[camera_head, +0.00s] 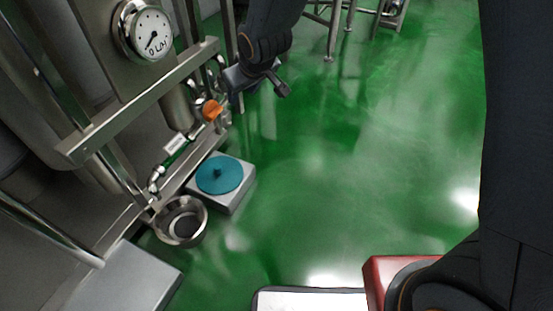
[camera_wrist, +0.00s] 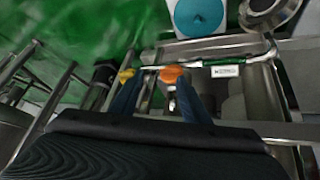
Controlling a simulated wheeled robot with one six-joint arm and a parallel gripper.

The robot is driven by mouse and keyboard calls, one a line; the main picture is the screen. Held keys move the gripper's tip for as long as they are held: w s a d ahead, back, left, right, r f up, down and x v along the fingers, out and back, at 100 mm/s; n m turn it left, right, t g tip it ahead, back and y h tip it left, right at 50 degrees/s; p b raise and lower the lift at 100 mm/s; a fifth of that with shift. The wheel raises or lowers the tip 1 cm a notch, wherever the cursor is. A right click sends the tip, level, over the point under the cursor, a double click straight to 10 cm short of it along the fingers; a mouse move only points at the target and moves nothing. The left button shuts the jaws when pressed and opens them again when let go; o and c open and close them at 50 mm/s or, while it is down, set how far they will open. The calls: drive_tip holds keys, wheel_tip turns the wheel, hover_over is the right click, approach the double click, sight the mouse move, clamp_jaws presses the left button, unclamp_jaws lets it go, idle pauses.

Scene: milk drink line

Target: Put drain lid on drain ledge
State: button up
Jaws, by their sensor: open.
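The drain lid (camera_head: 232,181) is a round teal disc with a small knob in its centre. It lies flat on a light grey block, which looks like the drain ledge (camera_head: 233,201), on the floor beside the pipework. In the wrist view the drain lid (camera_wrist: 199,14) and the block (camera_wrist: 183,31) are at the top edge, partly cut off. My gripper (camera_head: 260,91) is open and raised above and beyond the lid, apart from it. In the wrist view my gripper's (camera_wrist: 160,90) two dark fingers are spread, with nothing seen held between them.
A round metal drain bowl (camera_head: 161,221) stands next to the block. Pipework with an orange valve handle (camera_head: 211,109) and a pressure gauge (camera_head: 150,35) are at left. A grey box (camera_head: 125,280) is at lower left. The green floor (camera_head: 340,150) is clear in the middle.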

drive_tip(key=s+d+r+g, duration=0.2)
drive_tip(key=s+d+r, duration=0.1)
drive_tip(key=s, duration=0.8)
drive_tip(key=s+d+r+m+g+h, duration=0.1)
drive_tip(key=s+d+r, duration=0.3)
drive_tip(key=s, duration=0.7)
drive_tip(key=s+d+r+m+g, duration=0.1)
drive_tip(key=s+d+r+g, duration=0.2)
drive_tip(key=s, duration=0.7)
drive_tip(key=shift+s+d+r+h, duration=0.2)
drive_tip(key=shift+s+h, duration=0.1)
drive_tip(key=shift+s, duration=0.1)
drive_tip(key=d+r+m+h+p, duration=0.1)
drive_tip(key=d+r+m+p, duration=0.2)
drive_tip(key=d+r+p, duration=0.7)
drive_tip(key=d+r+m+h+p, duration=0.1)
drive_tip(key=d+r+m+p, duration=0.2)
drive_tip(key=d+r+p, duration=0.7)
wheel_tip(320, 180, up, 7)
drive_tip(key=p, duration=1.6)
drive_tip(key=shift+d, duration=0.2)
drive_tip(key=shift+f, duration=0.1)
